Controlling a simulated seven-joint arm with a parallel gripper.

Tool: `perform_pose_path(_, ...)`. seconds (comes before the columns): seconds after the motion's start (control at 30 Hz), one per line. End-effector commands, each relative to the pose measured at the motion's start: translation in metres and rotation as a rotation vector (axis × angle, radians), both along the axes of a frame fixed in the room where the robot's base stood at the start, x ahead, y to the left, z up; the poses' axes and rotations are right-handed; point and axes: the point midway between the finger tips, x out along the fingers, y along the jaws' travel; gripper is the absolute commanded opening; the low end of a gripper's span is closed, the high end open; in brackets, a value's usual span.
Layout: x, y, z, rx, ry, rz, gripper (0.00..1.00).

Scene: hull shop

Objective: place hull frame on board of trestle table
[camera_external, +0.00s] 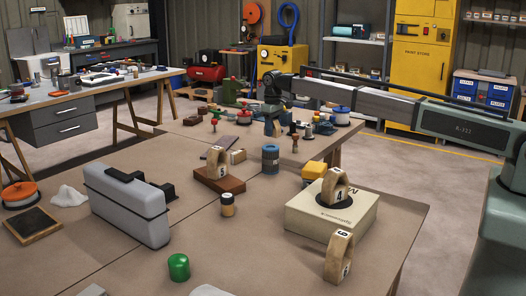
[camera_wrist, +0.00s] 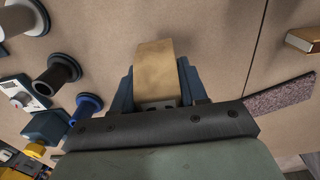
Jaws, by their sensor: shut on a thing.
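The hull frame (camera_wrist: 155,72) is a tan wooden piece held between the two dark blue fingers of my gripper (camera_wrist: 156,88). In the external view my gripper (camera_external: 273,112) is over the far part of the brown board (camera_external: 262,212), and the frame (camera_external: 276,128) shows small and partly hidden beneath it. I cannot tell whether the frame touches the board. Similar numbered wooden frames stand elsewhere: "5" (camera_external: 218,162) on a red-brown block, "4" (camera_external: 335,188) on a cream box, and "6" (camera_external: 339,257) at the right front.
Several spools and fittings (camera_wrist: 58,74) stand left of my gripper in the wrist view. A speckled strip (camera_wrist: 282,99) and a wooden-edged block (camera_wrist: 303,40) lie to the right. A blue cylinder (camera_external: 270,160) stands nearby. A grey case (camera_external: 127,205) occupies the left front.

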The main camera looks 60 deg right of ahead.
Motion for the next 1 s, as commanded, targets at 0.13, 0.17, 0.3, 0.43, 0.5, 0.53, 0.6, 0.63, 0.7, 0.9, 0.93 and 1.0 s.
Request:
perform_pose_path(0.13,-0.001,0.000,-0.014,0.000,0.002,0.000,0.10)
perform_pose_path(0.17,0.000,0.000,-0.018,0.000,0.002,0.000,0.10)
perform_pose_path(0.3,0.000,0.000,-0.034,0.000,0.001,0.000,0.10)
perform_pose_path(0.43,0.000,0.000,-0.036,0.000,0.000,0.000,0.10)
perform_pose_path(0.5,0.000,0.000,-0.036,0.000,0.000,0.000,0.10)
perform_pose_path(0.53,0.000,0.000,-0.036,0.000,0.000,0.000,0.10)
perform_pose_path(0.6,0.000,0.000,-0.036,0.000,0.000,0.000,0.10)
perform_pose_path(0.63,0.000,0.000,-0.037,0.000,0.000,0.000,0.10)
perform_pose_path(0.7,0.000,0.000,-0.038,0.000,0.001,0.000,0.10)
perform_pose_path(0.9,0.000,0.000,-0.039,0.000,0.001,0.000,0.58)
perform_pose_path(0.93,0.000,0.000,-0.039,0.000,0.001,0.000,0.61)
perform_pose_path(1.0,0.000,0.000,-0.039,0.000,0.001,0.000,0.67)
